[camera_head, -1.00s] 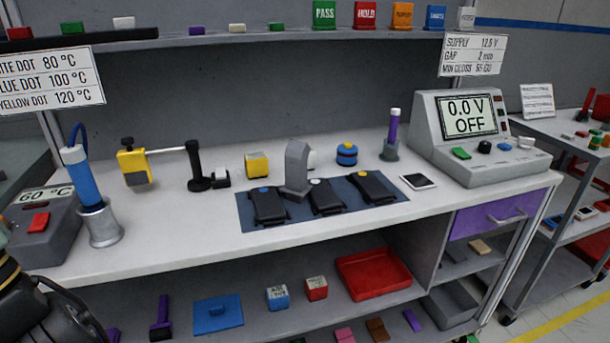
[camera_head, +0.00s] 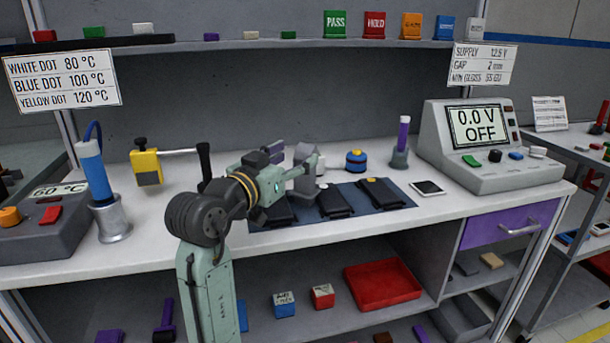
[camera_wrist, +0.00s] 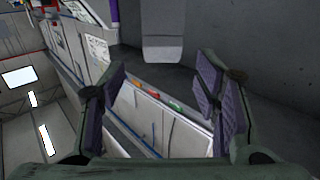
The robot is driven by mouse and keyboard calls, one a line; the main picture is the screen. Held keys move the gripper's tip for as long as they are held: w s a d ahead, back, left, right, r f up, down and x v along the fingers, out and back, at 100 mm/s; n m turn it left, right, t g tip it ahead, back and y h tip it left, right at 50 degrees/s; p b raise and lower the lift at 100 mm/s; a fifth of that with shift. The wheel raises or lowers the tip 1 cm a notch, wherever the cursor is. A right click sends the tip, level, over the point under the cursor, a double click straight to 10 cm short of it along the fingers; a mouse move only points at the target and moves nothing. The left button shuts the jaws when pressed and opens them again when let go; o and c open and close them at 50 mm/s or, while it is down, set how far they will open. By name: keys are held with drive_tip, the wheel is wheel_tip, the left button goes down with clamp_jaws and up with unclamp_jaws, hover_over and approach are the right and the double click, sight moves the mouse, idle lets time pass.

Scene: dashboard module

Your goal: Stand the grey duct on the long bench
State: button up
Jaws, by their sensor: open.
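The grey duct (camera_head: 303,152) is a block-like piece with a slanted top, at the back edge of the blue mat (camera_head: 404,191) on the long bench (camera_head: 445,203). My gripper (camera_head: 296,165) is in front of it in the head view and hides part of it. In the wrist view a grey block (camera_wrist: 163,32), seemingly the duct, lies ahead between the lines of my fingers, beyond the tips. My gripper (camera_wrist: 160,88) is open there, with nothing between its pads. Whether a finger touches the duct cannot be told.
Several black modules (camera_head: 381,193) lie on the mat, close to my gripper. A yellow clamp (camera_head: 147,167) stands left.

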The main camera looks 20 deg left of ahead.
sight(305, 149)
drive_tip(key=w, duration=0.1)
drive_tip(key=w+p, duration=0.1)
drive_tip(key=w, duration=0.2)
drive_tip(key=shift+w+d+r+p, duration=0.1)
drive_tip(key=shift+d+r+p, duration=0.05)
drive_tip(key=shift+d+p, duration=0.2)
drive_tip(key=shift+w, duration=0.6)
drive_tip(key=shift+c, duration=0.4)
clamp_jaws()
